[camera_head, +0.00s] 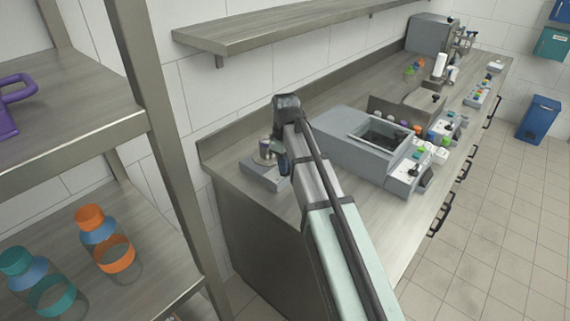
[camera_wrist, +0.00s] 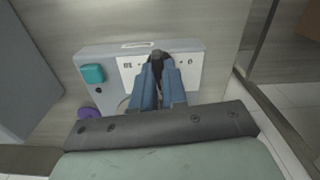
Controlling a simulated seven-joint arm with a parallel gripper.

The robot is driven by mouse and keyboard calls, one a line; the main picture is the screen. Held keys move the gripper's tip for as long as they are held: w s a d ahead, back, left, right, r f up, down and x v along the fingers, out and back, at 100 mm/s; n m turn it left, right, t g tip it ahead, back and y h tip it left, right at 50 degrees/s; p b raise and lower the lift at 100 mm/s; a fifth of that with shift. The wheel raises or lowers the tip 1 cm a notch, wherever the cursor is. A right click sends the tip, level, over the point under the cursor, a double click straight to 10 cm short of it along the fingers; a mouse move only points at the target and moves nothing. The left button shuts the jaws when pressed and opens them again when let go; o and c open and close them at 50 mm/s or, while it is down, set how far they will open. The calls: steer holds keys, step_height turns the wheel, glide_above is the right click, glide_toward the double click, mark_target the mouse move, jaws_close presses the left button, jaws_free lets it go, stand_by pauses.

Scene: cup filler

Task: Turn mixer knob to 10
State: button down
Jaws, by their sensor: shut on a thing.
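The mixer (camera_wrist: 105,55) is a grey box on the counter. In the wrist view its white panel (camera_wrist: 132,80) shows a marking at each side of a dark knob (camera_wrist: 157,55); the right one looks like 0, and the left one looks like 10 upside down. My gripper (camera_wrist: 159,70) has its blue fingers closed on the knob, which is partly hidden by them. The knob's pointer direction cannot be read. In the head view the mixer (camera_head: 257,176) stands at the counter's near left end, with my gripper (camera_head: 284,162) at its right side; the knob is hidden there.
A teal button (camera_wrist: 92,74) and a purple round piece (camera_wrist: 88,113) lie left of the panel. A larger grey machine (camera_head: 345,145) stands on the counter right of my arm. A wall shelf (camera_head: 270,33) runs above. A rack with bottles (camera_head: 100,238) stands at left.

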steer(key=m, duration=0.4)
steer(key=shift+m, duration=0.3)
steer(key=m, duration=0.5)
steer(key=shift+m, duration=0.3)
steer(key=m, duration=0.4)
steer(key=shift+m, duration=2.5)
steer(key=c, duration=1.2)
jaws_free()
steer(key=shift+o, duration=0.2)
steer(key=shift+r, duration=0.15)
step_height(320, 180, up, 14)
steer(key=shift+f, duration=0.2)
